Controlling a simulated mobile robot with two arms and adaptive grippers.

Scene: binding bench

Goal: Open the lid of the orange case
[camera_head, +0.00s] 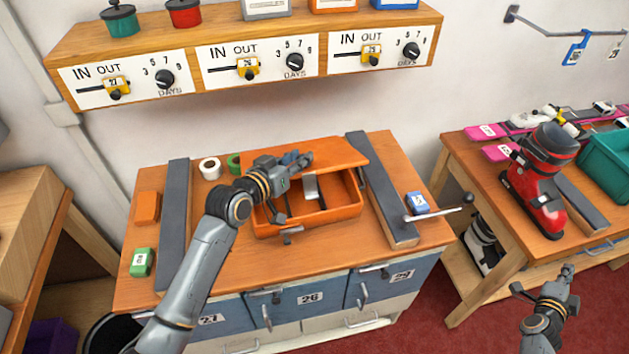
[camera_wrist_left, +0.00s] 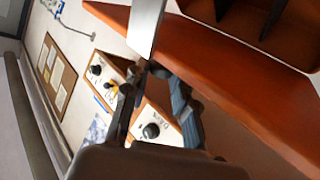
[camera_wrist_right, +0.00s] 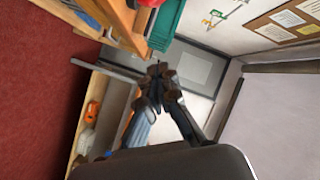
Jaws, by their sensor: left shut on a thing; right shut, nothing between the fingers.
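The orange case (camera_head: 338,214) sits on the wooden bench between two dark grey rails. Its lid (camera_head: 338,153) stands raised at the back, and dark dividers show inside the body. A silver tab (camera_head: 311,188) hangs at the lid's front edge; it also shows large in the left wrist view (camera_wrist_left: 146,25), beside the orange lid panel (camera_wrist_left: 215,75). My left gripper (camera_head: 303,160) is over the case, its fingertips closed at the tab's end; the exact contact is partly hidden. My right gripper (camera_head: 567,270) is shut and empty, low at the right, away from the case.
Grey rails (camera_head: 172,225) (camera_head: 385,200) flank the case. A metal lever (camera_head: 437,213) and a blue tagged block (camera_head: 417,201) are on the right. A dial shelf (camera_head: 250,60) hangs above. A red boot (camera_head: 540,185) stands on the right bench.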

